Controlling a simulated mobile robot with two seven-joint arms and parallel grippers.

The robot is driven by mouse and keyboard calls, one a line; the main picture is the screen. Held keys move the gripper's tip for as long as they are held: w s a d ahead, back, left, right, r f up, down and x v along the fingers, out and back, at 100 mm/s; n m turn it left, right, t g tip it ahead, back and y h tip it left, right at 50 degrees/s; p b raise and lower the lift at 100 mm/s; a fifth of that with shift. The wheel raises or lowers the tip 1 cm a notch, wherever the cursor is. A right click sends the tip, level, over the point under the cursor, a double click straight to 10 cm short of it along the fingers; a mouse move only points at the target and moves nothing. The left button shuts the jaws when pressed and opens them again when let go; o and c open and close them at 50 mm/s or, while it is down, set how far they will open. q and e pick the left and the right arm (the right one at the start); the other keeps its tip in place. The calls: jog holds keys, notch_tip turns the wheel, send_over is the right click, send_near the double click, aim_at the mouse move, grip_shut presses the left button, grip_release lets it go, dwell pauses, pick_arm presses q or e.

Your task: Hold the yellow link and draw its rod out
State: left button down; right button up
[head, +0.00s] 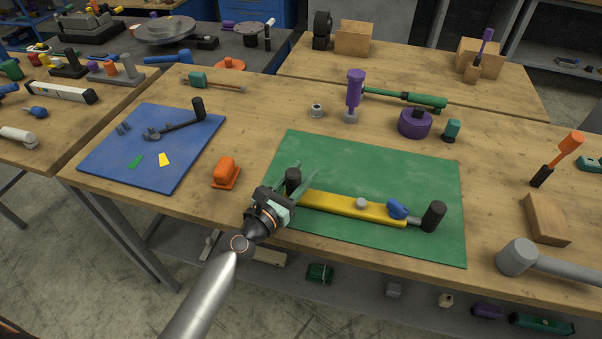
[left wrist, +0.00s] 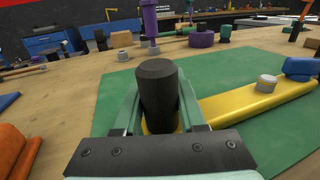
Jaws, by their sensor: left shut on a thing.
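The yellow link (head: 345,206) lies on the green mat (head: 370,155). It is a flat bar with a grey knob and a blue piece (head: 398,209) on top. The rod (head: 416,221), a grey bar with a black cylinder (head: 434,215), sticks out of its right end. My left gripper (head: 295,182) is at the link's left end, around an upright black cylinder (left wrist: 158,92). Its green fingers stand on both sides of the cylinder in the left wrist view, and it is shut on this cylinder. The link (left wrist: 255,105) runs off right there. My right gripper is not in view.
A blue mat (head: 150,145) with a black tool and small pieces lies at left. An orange block (head: 226,172) stands beside my left gripper. A purple tool (head: 354,95) and a purple cylinder (head: 414,123) stand behind the mat. A grey mallet (head: 518,257) lies at front right.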

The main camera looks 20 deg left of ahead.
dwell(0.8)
pick_arm(q)
jog(key=c, duration=0.7)
grip_release()
grip_shut()
dwell(1.5)
